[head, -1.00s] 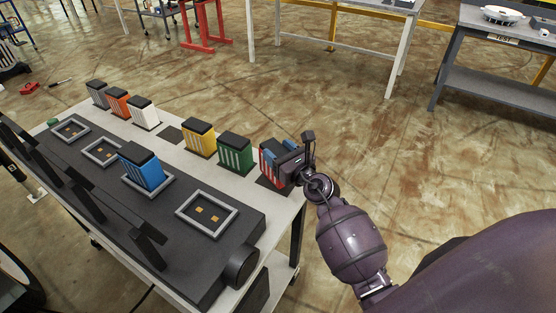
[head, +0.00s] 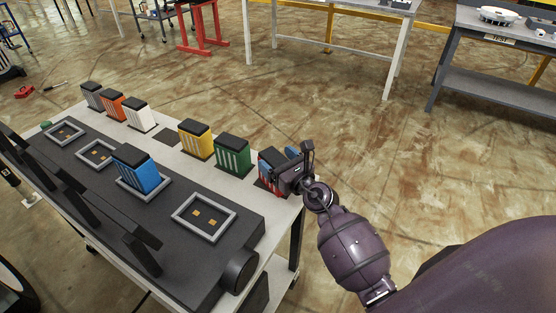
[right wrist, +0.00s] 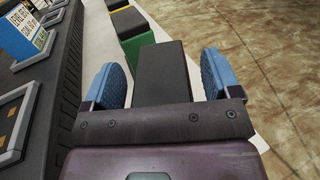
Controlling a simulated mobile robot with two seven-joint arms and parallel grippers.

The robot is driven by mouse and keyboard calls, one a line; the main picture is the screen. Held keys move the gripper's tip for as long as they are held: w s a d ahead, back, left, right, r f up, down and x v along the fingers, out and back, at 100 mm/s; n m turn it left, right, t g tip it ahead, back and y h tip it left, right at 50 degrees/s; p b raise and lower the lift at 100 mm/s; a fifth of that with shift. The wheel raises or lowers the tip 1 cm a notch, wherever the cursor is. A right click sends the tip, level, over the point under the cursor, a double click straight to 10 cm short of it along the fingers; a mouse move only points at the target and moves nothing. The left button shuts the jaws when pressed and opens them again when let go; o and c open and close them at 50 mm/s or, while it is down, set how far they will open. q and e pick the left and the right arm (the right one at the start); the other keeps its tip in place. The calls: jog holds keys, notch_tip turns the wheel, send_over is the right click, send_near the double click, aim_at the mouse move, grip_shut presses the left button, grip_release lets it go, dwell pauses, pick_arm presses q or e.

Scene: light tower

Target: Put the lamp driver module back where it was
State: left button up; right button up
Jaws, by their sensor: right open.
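A red module with white stripes and a dark top (head: 268,170) stands on the near right end of the row on the pale table, beside the green module (head: 232,154). My right gripper (head: 286,165) is at this red module and partly hides it. In the right wrist view, the module's dark top (right wrist: 165,74) lies between the two blue finger pads (right wrist: 162,84), with gaps on both sides, so the gripper is open around it. No label naming the lamp driver module is readable. My left gripper is not in view.
Yellow (head: 195,139), white (head: 138,114), orange (head: 111,105) and grey (head: 92,96) modules stand along the row. A dark pad (head: 167,136) is bare. The dark tower body holds a tilted blue module (head: 136,168) in one frame; another frame (head: 204,217) is empty.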

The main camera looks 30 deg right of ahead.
jog(key=shift+r, duration=0.1)
jog(key=shift+s, duration=0.1)
jog(key=s+d+f+m+h, duration=0.2)
jog(key=s+f+m+h, duration=0.1)
jog(key=s+m, duration=1.15)
jog(key=s+a+f+m+g, duration=0.2)
jog(key=s+f+m, duration=0.4)
jog(key=m, duration=0.5)
jog(key=s+a+f+m+g, duration=0.1)
jog(key=s+f+m+g, duration=0.3)
jog(key=m, duration=0.7)
jog(key=s+f, duration=0.2)
jog(key=s, duration=0.1)
jog(key=shift+s+a+f+g, duration=0.25)
jog(key=shift+a+g, duration=0.15)
